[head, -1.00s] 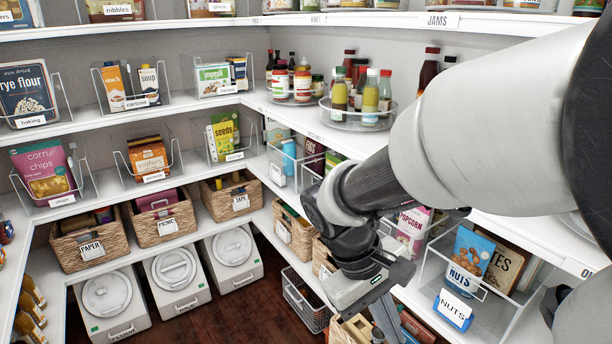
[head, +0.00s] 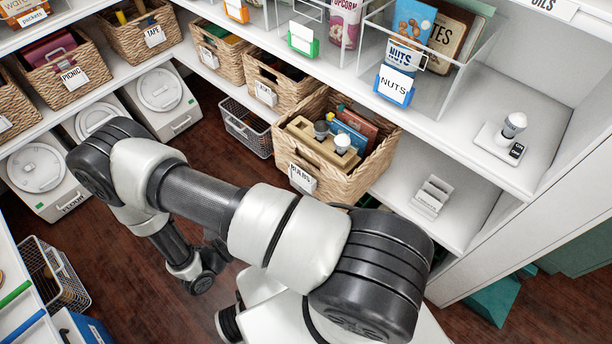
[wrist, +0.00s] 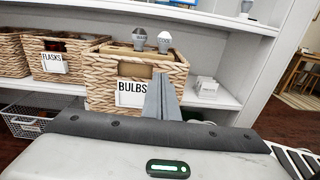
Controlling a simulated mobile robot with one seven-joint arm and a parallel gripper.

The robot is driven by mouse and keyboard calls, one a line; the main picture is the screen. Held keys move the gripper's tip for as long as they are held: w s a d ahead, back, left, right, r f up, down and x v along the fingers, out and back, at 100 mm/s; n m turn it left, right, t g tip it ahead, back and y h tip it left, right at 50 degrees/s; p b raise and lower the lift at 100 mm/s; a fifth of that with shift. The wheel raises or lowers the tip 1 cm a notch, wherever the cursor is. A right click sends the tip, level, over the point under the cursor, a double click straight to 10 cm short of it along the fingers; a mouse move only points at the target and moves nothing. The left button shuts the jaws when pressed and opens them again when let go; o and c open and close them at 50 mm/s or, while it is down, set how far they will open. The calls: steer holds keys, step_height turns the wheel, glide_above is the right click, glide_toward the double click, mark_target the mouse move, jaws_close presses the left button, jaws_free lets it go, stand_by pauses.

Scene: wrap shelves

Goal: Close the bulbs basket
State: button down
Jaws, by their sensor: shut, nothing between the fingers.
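The bulbs basket (head: 333,188) is a woven basket on the low shelf at the right in the head view. Its front juts out past the shelf edge. Light bulbs (head: 342,142) in a wooden holder and some boxes show inside. In the wrist view the basket (wrist: 98,75) stands ahead, with its white BULBS label (wrist: 131,92) facing me. My gripper (wrist: 162,90) is shut and empty, in front of the basket's face just right of the label. I cannot tell whether it touches. In the head view my arm hides the fingers.
The flasks basket (wrist: 20,60) stands left of it in the wrist view. A wire basket (head: 247,128) is on the floor below. Another wire basket (head: 52,272) and white bins (head: 160,98) are at the left. A nuts container (head: 440,85) is on the shelf above.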

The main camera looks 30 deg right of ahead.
steer(key=f, duration=0.1)
glide_toward(322, 165)
steer(key=b+x, duration=0.1)
steer(key=x, duration=0.5)
steer(key=shift+d, duration=0.25)
steer(key=shift+d, duration=0.1)
steer(key=b+x, duration=0.1)
steer(key=x, duration=1.8)
steer(key=shift+w+d+r, duration=0.25)
steer(key=shift+w+r, duration=0.1)
